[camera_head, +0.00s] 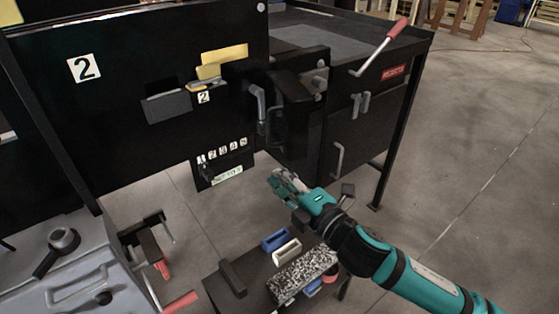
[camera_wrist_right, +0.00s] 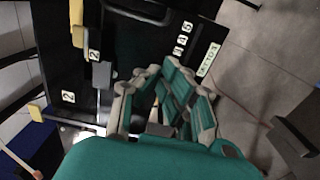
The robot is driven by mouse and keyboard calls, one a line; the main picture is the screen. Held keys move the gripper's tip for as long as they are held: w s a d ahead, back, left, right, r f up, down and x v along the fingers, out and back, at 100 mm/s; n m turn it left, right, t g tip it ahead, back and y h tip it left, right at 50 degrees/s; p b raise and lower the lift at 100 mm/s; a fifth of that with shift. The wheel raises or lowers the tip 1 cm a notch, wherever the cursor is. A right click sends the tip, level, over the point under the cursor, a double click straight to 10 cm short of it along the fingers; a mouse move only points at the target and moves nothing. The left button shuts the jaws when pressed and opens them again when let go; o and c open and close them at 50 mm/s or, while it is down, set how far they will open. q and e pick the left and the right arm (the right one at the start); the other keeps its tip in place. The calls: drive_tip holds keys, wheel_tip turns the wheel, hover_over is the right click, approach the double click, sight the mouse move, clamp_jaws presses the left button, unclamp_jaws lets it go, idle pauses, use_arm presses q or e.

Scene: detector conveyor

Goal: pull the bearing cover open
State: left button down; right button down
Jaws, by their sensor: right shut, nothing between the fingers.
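My right gripper (camera_head: 283,182) is shut and empty, below and in front of the black machine. It shows again in the right wrist view (camera_wrist_right: 150,80), its fingers pointing toward the machine. A dark housing (camera_head: 293,115) with a grey lever handle (camera_head: 258,105) is on the machine, above the gripper. To its right is a black door panel (camera_head: 365,130) with a grey pull handle (camera_head: 338,158). I cannot tell for sure which of these parts is the bearing cover. The gripper is apart from both handles. My left gripper is not in view.
A red-gripped lever (camera_head: 382,42) stands on the machine's top right. A low black stand (camera_head: 222,291) with blue, cream and speckled blocks is below my right arm. A grey unit (camera_head: 70,270) stands at lower left. Open floor (camera_head: 480,150) lies at right.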

sight(296, 152)
drive_tip(key=w+p, duration=0.1)
drive_tip(key=w, duration=0.5)
drive_tip(key=shift+d+p, duration=0.15)
drive_tip(key=shift+p, duration=0.15)
drive_tip(key=d, duration=0.1)
drive_tip(key=d+p, duration=0.1)
drive_tip(key=d, duration=0.3)
drive_tip(key=shift+w+d, duration=0.2)
drive_tip(key=shift+w, duration=0.1)
drive_tip(key=shift+a, duration=0.1)
